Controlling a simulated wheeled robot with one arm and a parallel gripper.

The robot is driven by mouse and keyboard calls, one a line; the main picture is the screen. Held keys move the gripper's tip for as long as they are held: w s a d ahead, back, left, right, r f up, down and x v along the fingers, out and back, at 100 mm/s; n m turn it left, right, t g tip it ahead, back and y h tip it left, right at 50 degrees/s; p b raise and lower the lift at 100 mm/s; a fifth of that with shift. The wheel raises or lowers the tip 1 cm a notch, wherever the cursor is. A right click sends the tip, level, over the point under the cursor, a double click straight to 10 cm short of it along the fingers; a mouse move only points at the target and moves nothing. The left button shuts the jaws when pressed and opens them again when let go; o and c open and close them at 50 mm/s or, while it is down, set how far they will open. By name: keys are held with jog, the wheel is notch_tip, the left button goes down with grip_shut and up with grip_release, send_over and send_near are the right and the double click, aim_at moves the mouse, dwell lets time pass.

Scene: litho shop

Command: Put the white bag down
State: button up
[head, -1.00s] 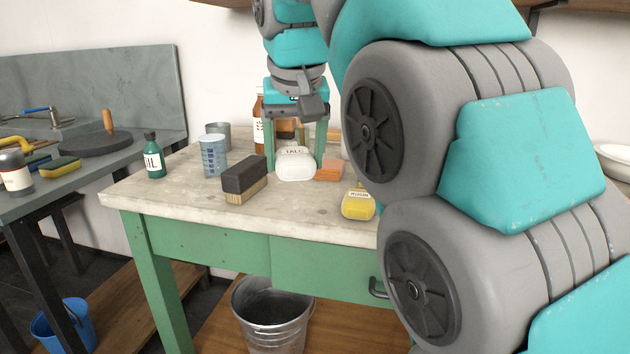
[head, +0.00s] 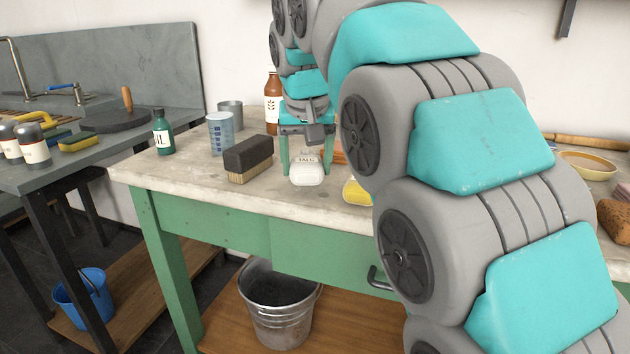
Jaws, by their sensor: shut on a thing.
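The white bag (head: 306,173), labelled TALC, is at the worktable's middle, right of the dark brush. My gripper (head: 306,160) points down with its green fingers on either side of the bag and is shut on it. The bag is upright and low, at or just above the tabletop; I cannot tell whether its base touches. The pale stone top of the green worktable (head: 205,190) shows bare in front of the bag.
A dark brush (head: 248,158), a blue measuring cup (head: 221,134), a green oil bottle (head: 162,134) and a brown bottle (head: 272,105) stand around. A yellow bag (head: 355,191) is partly hidden by my arm. An orange block (head: 340,152) lies behind right. The front left tabletop is clear.

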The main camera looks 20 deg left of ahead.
jog(key=shift+f, duration=1.05)
jog(key=shift+b, duration=0.3)
jog(key=shift+f, duration=0.2)
jog(key=o, duration=1.2)
jog(key=shift+o, duration=0.2)
jog(key=shift+r, duration=0.1)
